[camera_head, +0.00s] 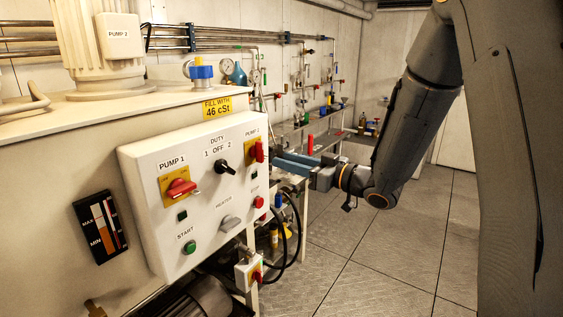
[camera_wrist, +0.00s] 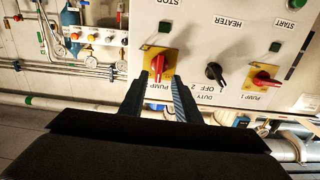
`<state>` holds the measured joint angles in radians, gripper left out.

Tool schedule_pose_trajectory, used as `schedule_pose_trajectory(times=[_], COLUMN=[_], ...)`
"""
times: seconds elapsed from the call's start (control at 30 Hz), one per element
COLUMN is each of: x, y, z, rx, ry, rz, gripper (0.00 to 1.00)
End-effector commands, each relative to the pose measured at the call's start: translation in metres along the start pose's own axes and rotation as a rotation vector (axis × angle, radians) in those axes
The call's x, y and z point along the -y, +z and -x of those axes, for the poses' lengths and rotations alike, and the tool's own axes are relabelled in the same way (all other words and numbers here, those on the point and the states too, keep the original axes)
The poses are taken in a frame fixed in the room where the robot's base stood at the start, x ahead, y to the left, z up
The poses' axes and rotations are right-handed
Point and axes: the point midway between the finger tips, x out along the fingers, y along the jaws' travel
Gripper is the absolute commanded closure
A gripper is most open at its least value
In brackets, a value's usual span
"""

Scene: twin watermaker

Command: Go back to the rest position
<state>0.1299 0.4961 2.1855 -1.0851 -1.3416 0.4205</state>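My gripper (camera_head: 277,160) is beside the right edge of the white control panel (camera_head: 140,215), close to the PUMP 2 switch (camera_head: 259,152). In the wrist view, the two fingers of my gripper (camera_wrist: 158,82) are apart, with nothing clamped between them. The red handle of the PUMP 2 switch (camera_wrist: 157,66) shows between the fingertips, upright on its yellow plate. I cannot tell whether a finger touches it. My arm reaches down from the upper right of the head view.
The panel also holds the PUMP 1 switch (camera_head: 180,188), black DUTY knob (camera_head: 226,167), grey HEATER knob (camera_head: 230,223) and green START button (camera_head: 190,247). A bench (camera_head: 325,140) with bottles and pipes stands behind. The tiled floor (camera_head: 390,260) at right is clear.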

Motion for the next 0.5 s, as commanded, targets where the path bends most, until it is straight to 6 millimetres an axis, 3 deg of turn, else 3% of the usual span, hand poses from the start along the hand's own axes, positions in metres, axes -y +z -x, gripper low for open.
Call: schedule_pose_trajectory(times=[0.33,0.5], x=[-0.003,-0.027], y=[0.001,0.020], z=[0.000,0.009], rx=[0.015,0.151], ry=[0.020,0.186], rz=[0.004,0.019], gripper=[0.70,0.70])
